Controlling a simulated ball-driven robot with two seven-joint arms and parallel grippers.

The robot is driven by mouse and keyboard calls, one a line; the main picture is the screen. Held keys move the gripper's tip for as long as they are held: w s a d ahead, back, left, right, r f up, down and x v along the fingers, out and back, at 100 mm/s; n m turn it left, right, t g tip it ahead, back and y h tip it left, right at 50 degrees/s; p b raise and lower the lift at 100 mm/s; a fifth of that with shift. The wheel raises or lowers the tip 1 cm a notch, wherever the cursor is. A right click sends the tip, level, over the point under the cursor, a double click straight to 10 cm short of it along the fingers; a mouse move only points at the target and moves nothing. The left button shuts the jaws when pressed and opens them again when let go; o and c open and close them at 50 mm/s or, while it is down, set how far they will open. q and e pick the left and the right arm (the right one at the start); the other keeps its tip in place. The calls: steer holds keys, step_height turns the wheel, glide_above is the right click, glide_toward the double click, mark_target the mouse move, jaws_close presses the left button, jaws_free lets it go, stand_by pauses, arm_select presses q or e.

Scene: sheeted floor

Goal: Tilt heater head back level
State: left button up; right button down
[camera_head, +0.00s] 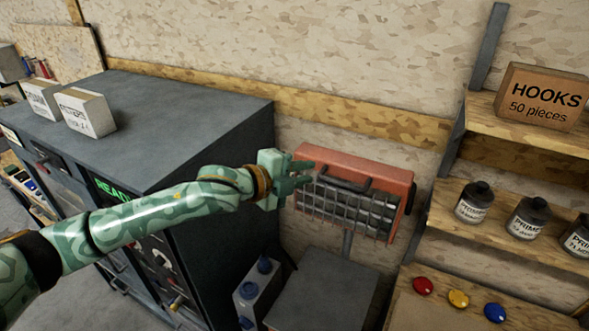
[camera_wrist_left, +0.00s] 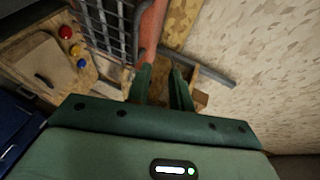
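The heater head (camera_head: 402,181) is an orange-red box with a dark wire grille, on a grey post against the wall. Its top edge slopes down to the right in the head view. I cannot tell its exact tilt. My left gripper (camera_head: 305,175) is at the heater's left end, near the upper left of the grille. In the left wrist view the two fingers (camera_wrist_left: 162,85) are apart with a gap between them, and the heater's red edge (camera_wrist_left: 152,28) and grille lie just beyond. I cannot tell whether a finger touches it. My right gripper is in neither view.
A dark cabinet (camera_head: 190,95) with two white boxes stands left of the heater. A grey box (camera_head: 325,290) sits below it, beside blue-capped containers (camera_head: 258,285). At right are shelves with dark bottles (camera_head: 475,203), a HOOKS box (camera_head: 542,97), and red, yellow and blue buttons (camera_head: 458,298).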

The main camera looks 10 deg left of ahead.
arm_select(q)
steer(key=shift+s+a+r, duration=0.6)
steer(key=shift+a+r, duration=0.1)
steer(key=shift+r, duration=0.1)
steer(key=b+v, duration=0.3)
steer(key=v, duration=1.3)
steer(key=shift+r+b, duration=0.15)
steer(key=shift+b, duration=0.15)
steer(key=shift+a, duration=0.15)
